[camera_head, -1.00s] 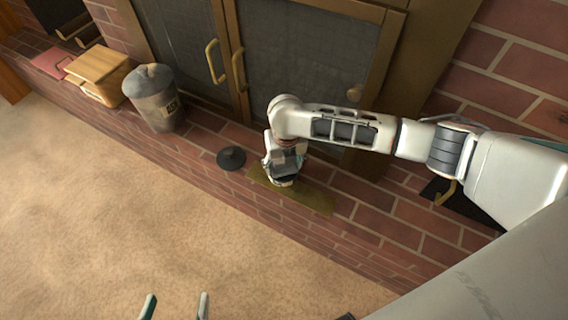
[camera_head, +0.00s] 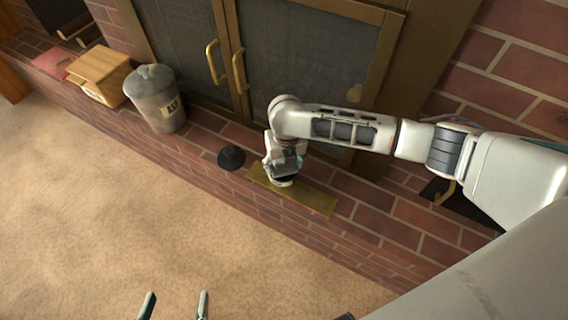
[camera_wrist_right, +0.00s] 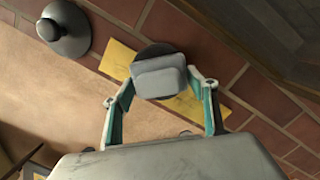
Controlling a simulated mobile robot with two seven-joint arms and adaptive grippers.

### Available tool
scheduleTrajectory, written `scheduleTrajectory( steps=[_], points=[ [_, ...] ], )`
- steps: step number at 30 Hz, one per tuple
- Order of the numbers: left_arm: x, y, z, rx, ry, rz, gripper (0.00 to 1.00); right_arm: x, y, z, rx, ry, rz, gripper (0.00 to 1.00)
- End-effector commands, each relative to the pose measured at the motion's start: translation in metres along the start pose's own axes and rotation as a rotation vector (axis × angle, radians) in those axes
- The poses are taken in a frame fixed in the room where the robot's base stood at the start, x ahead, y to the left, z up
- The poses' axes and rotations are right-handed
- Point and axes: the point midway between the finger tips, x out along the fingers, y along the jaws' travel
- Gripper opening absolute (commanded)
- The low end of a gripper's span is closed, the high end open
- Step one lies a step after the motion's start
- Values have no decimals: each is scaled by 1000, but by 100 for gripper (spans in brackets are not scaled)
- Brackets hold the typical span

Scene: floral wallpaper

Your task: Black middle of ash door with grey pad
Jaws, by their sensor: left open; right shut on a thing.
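My right gripper (camera_head: 283,172) is shut on a grey pad, a block with a dark round disc at its far side, seen between the fingers in the wrist view (camera_wrist_right: 160,76). The pad is over the middle of a flat yellow-brown plate (camera_head: 312,200) on the brick hearth; the plate's ends also show in the wrist view (camera_wrist_right: 186,104). Whether the pad touches it I cannot tell. A black round piece with a knob (camera_head: 231,158) stands left of the plate. My left gripper (camera_head: 175,306) is open and empty at the bottom edge.
Brass-framed glass doors (camera_head: 300,60) stand behind the hearth. A metal bin with a label (camera_head: 157,98) and a wooden box (camera_head: 97,72) stand on the left. A black thing with a brass handle (camera_head: 446,192) lies right. Carpet (camera_head: 100,220) in front is clear.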

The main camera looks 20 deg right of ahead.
Motion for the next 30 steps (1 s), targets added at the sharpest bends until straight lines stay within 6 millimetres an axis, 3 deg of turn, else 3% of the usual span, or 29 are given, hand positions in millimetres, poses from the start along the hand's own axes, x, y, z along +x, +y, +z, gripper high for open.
scheduleTrajectory(
  steps=[11, 30],
  points=[
    [0, 0, -5, 0, 9, 0, 63, -2, 0, -1, 0, 2, -1, 41],
    [-5, -6, -52, 28, 87, -12, 63, -37, 1, 6, -1, -5, 1, 41]
  ],
)
